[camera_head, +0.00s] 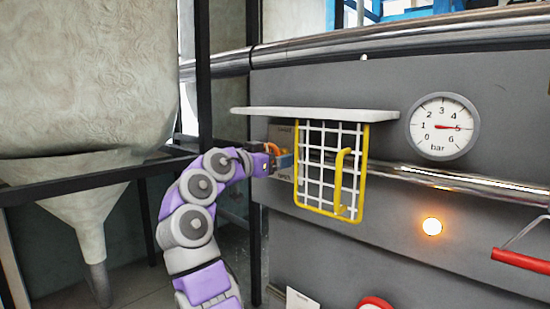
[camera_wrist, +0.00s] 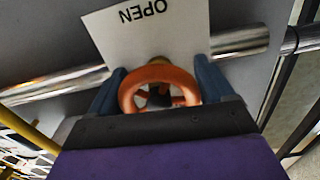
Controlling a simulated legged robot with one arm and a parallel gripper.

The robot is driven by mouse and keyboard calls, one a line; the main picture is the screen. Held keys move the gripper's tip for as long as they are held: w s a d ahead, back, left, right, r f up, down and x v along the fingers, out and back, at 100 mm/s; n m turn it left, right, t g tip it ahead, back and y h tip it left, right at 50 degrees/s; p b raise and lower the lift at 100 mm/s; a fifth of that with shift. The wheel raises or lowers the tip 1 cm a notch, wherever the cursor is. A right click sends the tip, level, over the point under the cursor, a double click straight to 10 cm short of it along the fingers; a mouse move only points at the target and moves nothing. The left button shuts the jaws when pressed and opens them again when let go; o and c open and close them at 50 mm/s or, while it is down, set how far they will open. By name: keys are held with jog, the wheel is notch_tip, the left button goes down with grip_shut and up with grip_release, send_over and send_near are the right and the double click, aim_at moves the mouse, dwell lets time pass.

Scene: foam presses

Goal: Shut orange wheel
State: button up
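The orange wheel (camera_wrist: 158,76) is a small spoked handwheel in front of a pale sign marked OPEN (camera_wrist: 150,25), which appears upside down in the wrist view. My gripper (camera_wrist: 159,62) is at the wheel, with one blue finger on each side of its rim. The fingers are spread apart by about the wheel's width and I see no clear gap. I cannot tell whether they press on it. In the head view, the wheel (camera_head: 272,148) is mostly hidden by my gripper (camera_head: 280,158), just left of the yellow-framed grid.
A white grid gate (camera_head: 330,168) with a yellow frame and handle hangs close right of my gripper, under a pale shelf (camera_head: 315,114). A gauge (camera_head: 442,127), lit orange lamp (camera_head: 432,227) and red handle (camera_head: 520,259) are further right. A dark frame post (camera_head: 203,70) stands left.

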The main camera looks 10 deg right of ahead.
jog(key=c, duration=0.5)
jog(key=shift+m, duration=0.8)
jog(key=shift+f, duration=0.1)
jog(key=o, duration=0.7)
jog(key=shift+w, duration=0.1)
jog(key=shift+o, duration=1.4)
jog(key=shift+w+a, duration=0.1)
jog(key=shift+w, duration=0.1)
jog(key=shift+s, duration=0.15)
jog(key=shift+s, duration=0.1)
jog(key=b+v, duration=0.3)
jog(key=v, duration=1.4)
jog(key=shift+a, duration=0.2)
